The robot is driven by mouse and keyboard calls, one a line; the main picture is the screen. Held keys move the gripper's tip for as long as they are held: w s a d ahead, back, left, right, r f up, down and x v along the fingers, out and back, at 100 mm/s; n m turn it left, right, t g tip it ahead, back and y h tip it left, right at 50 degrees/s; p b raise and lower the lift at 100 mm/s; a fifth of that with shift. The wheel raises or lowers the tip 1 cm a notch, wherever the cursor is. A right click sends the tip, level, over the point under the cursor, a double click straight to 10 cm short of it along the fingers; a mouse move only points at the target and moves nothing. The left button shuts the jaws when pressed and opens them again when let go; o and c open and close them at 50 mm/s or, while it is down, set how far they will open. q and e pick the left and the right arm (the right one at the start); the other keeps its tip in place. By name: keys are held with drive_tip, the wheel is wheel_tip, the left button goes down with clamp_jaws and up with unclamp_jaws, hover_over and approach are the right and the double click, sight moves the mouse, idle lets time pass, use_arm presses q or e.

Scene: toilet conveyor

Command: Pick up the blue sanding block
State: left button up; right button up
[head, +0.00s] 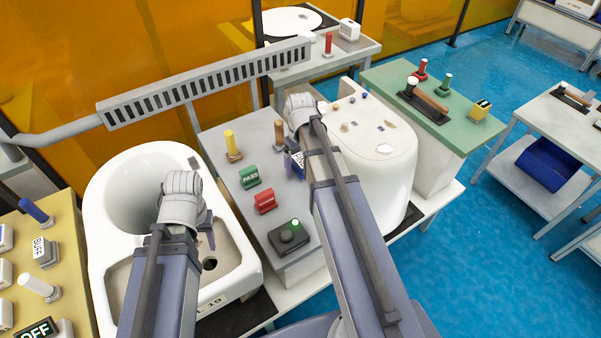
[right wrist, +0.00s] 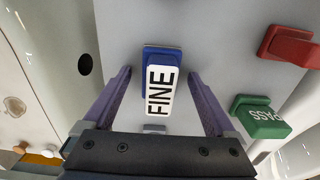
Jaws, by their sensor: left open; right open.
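The blue sanding block (right wrist: 162,56) with a white FINE label lies on a grey bench top (right wrist: 225,30) in the right wrist view. My right gripper (right wrist: 160,75) is open, with one purple finger on each side of the block and gaps between. In the head view the block (head: 298,161) is partly hidden by my right arm and gripper (head: 290,166). My left gripper (head: 211,236) is open and empty over the white toilet (head: 240,262) on the left.
A green PASS block (head: 249,176), a red block (head: 264,201) and a yellow-handled stamp (head: 232,146) stand left of the sanding block. A black box with a green button (head: 288,236) is nearer. A second white toilet (head: 385,175) stands right of the bench.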

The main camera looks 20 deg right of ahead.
drive_tip(key=shift+f, duration=0.1)
clamp_jaws()
idle(0.8)
